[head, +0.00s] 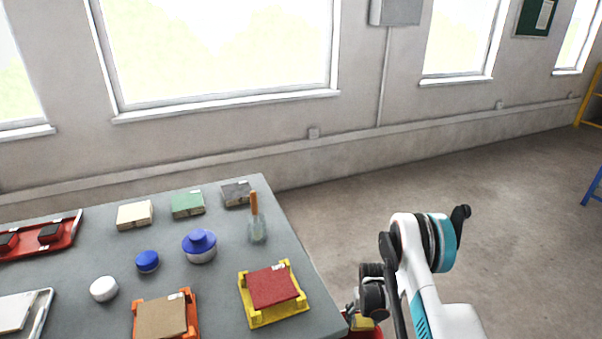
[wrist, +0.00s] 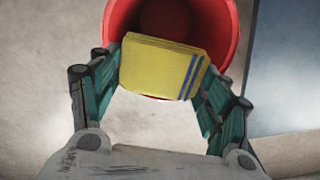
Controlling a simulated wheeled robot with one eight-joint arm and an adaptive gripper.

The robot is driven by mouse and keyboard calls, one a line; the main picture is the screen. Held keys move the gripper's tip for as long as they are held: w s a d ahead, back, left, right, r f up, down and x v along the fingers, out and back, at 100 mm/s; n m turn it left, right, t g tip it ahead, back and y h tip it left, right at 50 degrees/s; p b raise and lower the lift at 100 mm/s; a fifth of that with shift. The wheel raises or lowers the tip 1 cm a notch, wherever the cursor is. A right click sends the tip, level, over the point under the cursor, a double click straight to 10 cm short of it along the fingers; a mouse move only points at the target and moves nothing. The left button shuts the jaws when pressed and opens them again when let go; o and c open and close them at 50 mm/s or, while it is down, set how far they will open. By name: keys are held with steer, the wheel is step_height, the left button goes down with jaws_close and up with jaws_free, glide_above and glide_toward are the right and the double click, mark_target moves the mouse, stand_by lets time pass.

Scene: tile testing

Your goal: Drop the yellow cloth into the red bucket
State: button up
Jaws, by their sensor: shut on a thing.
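The yellow cloth (wrist: 158,68) is a folded block with blue stripes near one end. In the wrist view my gripper (wrist: 162,75) is shut on it, with a finger at each side. The red bucket (wrist: 228,40) shows behind and below the cloth, its opening facing the camera. The cloth overlaps the near part of the bucket's rim in this view; how high it is above the rim I cannot tell. In the head view, a bit of the cloth (head: 362,323) and of the bucket (head: 374,334) show at the bottom edge, beside the table corner, partly hidden by my arm.
A grey table (head: 222,290) stands left of the bucket.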

steer(key=shift+f, duration=0.75)
steer(key=o, duration=1.2)
steer(key=shift+r, duration=0.2)
step_height(320, 180, up, 12)
steer(key=shift+f, duration=0.15)
